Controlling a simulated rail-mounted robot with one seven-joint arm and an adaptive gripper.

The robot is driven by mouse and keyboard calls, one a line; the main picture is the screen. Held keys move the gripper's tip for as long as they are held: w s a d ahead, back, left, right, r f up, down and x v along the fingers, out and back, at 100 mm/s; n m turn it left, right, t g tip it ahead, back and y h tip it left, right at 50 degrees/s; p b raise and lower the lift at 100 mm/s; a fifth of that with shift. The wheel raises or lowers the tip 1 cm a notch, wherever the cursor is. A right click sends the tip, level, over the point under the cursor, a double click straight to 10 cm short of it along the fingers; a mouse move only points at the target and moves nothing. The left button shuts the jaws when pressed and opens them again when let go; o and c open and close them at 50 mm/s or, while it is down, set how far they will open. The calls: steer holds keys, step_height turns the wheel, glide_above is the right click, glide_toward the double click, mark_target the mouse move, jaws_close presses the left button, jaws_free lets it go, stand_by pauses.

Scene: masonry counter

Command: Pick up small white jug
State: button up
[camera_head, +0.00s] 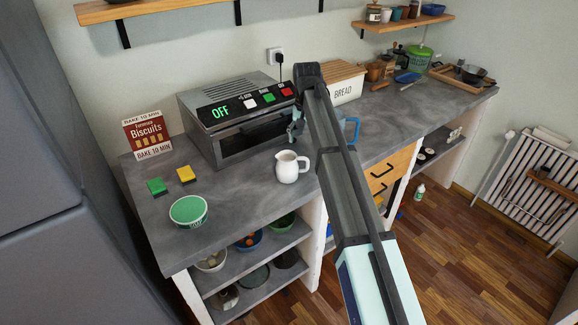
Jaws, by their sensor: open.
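The small white jug (290,167) stands upright on the grey counter, in front of the oven's right part and just left of my arm. Its opening faces up and its handle is on the right side. My gripper (296,128) shows at the end of my arm, above and behind the jug in the picture, in front of the oven. It is open and apart from the jug, with nothing seen in it. My arm partly hides it, and its fingertips are small and hard to make out.
A toaster oven (235,125) reading OFF stands behind the jug. A green-lidded bowl (188,211), green sponge (156,186) and yellow sponge (186,174) lie left. A blue object (352,129) and bread box (346,90) are right. Counter between bowl and jug is clear.

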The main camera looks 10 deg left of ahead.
mark_target(303, 159)
steer(key=shift+f+p, duration=1.1)
steer(key=shift+f, duration=3.65)
jaws_close()
